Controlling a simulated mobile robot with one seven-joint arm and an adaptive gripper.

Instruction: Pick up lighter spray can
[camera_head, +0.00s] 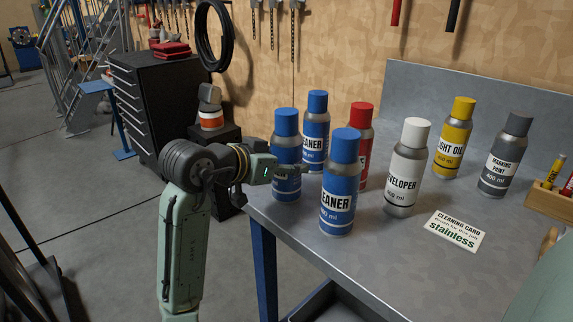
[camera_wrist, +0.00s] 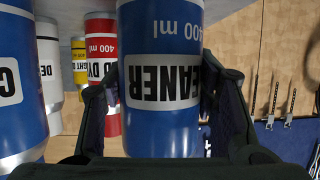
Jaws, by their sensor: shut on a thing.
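Three blue cleaner cans stand in a cluster at the left end of the bench. My gripper (camera_head: 288,168) is shut on the left blue can (camera_head: 286,127), its fingers around the can's body. In the wrist view this can (camera_wrist: 160,50) shows upside down between both fingers (camera_wrist: 155,105), with its label facing the camera. The can is upright, and its base is at or very near the bench top; I cannot tell whether they touch. The front blue can (camera_head: 341,170) is close on its right, and the back blue can (camera_head: 316,130) is just behind.
A red can (camera_head: 361,125), a white developer can (camera_head: 408,165), a yellow light oil can (camera_head: 455,137) and a grey marking paint can (camera_head: 506,155) stand further right. A cleaning card (camera_head: 455,232) reads "stainless". The bench (camera_head: 400,255) is bare in front.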

